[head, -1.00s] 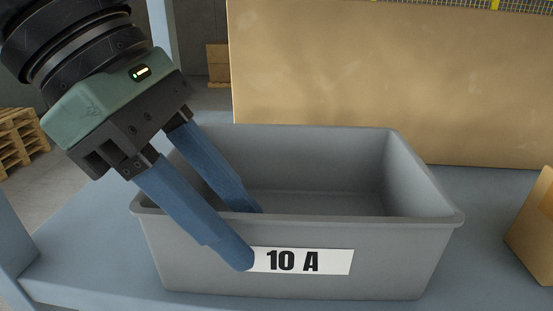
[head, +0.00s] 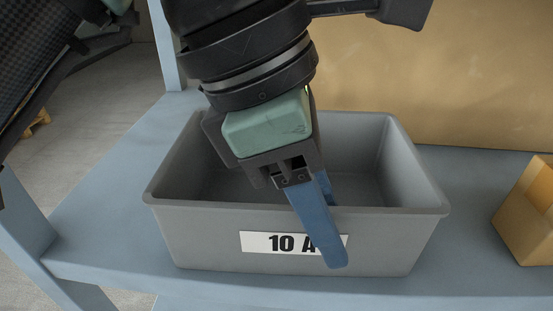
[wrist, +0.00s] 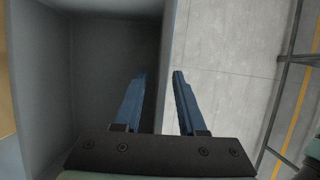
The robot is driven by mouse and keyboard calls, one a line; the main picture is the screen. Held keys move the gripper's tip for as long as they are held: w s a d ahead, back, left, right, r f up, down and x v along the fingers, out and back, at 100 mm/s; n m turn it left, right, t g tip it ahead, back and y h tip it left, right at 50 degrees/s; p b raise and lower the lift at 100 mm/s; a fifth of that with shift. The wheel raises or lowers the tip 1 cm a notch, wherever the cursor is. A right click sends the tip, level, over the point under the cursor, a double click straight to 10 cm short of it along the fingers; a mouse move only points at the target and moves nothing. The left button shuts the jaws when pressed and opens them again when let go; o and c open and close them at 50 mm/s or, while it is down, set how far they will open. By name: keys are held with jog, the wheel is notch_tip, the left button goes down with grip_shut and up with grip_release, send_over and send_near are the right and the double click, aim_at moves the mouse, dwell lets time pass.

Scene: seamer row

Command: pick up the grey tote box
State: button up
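The grey tote box (head: 200,221) stands upright and empty-looking on a blue-grey shelf. Its front wall carries a white label (head: 257,242) reading "10 A", partly covered by a blue finger. My gripper (head: 334,232) points down over the front rim, right of the wall's middle. One finger is inside the tote and the other outside it. In the wrist view, the tote's wall (wrist: 168,40) runs between the two fingers of my gripper (wrist: 160,76). The fingers are apart, with a gap showing between the inner finger and the wall.
The blue-grey shelf (head: 110,225) has free room left of the tote. A cardboard box (head: 528,215) stands to the right. A large tan panel (head: 470,80) rises behind the tote. The floor (wrist: 235,60) lies below the shelf's front.

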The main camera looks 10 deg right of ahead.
jog(key=shift+s+d, duration=0.15)
jog(key=shift+d, duration=0.45)
jog(key=shift+f+p, duration=0.4)
jog(key=shift+f, duration=0.2)
jog(key=shift+d, duration=0.1)
grip_shut()
dwell(0.4)
